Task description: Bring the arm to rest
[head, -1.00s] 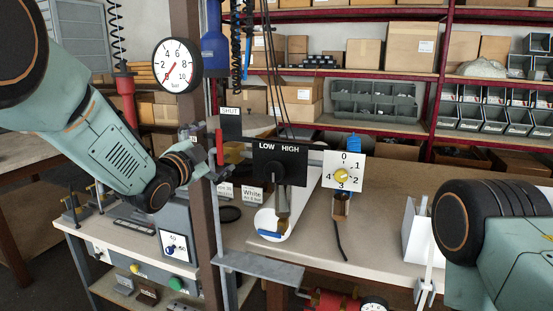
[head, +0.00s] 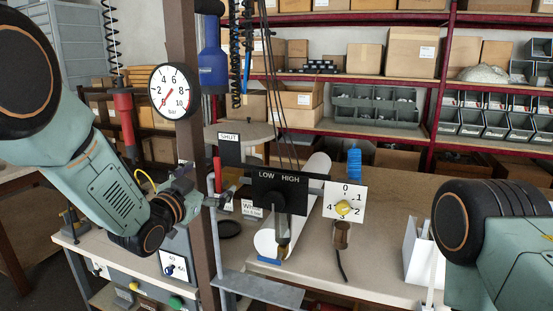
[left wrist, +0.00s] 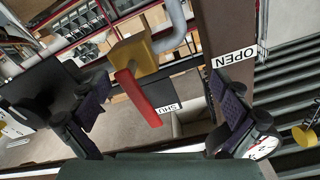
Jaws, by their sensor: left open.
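My left gripper (head: 210,186) is in front of the brown post, close to a red lever handle (head: 217,170). In the left wrist view the gripper (left wrist: 165,105) is open and empty. The red handle (left wrist: 138,98) shows between its fingers in the picture, with a visible gap to each. The handle hangs from a yellow valve body (left wrist: 131,50) on a grey pipe. My right arm shows at the right edge of the head view; its gripper is out of view.
The brown post (head: 190,140) carries a pressure gauge (head: 175,91). A black LOW/HIGH panel (head: 279,192) and a white dial plate (head: 345,200) stand right of the lever. A SHUT sign (head: 229,137) is behind it.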

